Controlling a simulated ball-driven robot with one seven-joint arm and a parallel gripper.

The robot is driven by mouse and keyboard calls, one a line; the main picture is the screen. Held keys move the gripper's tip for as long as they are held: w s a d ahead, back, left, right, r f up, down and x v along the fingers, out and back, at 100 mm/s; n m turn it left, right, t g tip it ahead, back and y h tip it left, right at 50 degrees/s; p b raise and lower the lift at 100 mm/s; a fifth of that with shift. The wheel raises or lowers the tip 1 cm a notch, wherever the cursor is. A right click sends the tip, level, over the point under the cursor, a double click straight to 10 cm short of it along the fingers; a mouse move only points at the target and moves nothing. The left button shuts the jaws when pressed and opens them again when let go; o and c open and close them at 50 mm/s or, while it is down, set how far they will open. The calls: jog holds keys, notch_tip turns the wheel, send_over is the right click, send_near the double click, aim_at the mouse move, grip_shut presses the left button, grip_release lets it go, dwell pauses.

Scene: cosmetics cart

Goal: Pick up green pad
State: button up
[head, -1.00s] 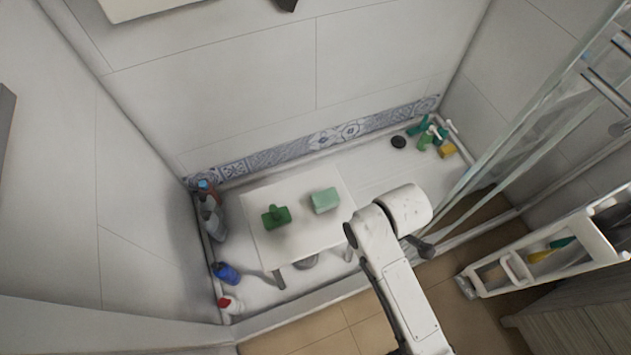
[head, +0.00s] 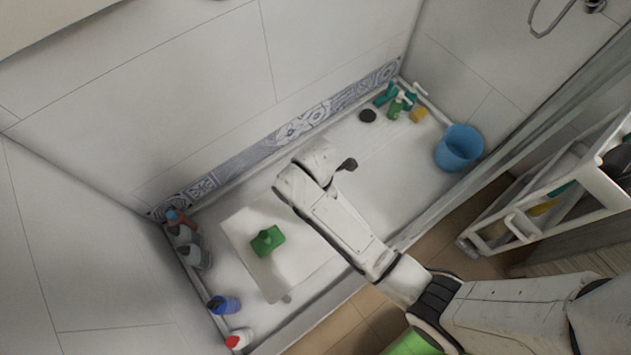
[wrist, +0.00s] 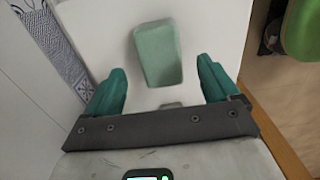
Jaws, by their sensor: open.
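A pale green block-shaped pad (wrist: 158,53) lies on the white table top in the wrist view, ahead of my gripper (wrist: 160,82). My gripper's teal fingers are open, one to each side of the pad's near end, with nothing held. I cannot tell how high they are above it.
Several bottles (head: 225,305) line the tray's left edge. Green bottles (head: 396,106), a yellow sponge (head: 418,115) and a blue bucket (head: 459,148) stand at the far right. A white cart (head: 540,200) and glass panel are on the right.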

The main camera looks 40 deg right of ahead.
jog(key=shift+f+b, duration=0.6)
jog(key=shift+f, duration=2.1)
jog(key=c, duration=1)
jog(key=shift+c, duration=0.2)
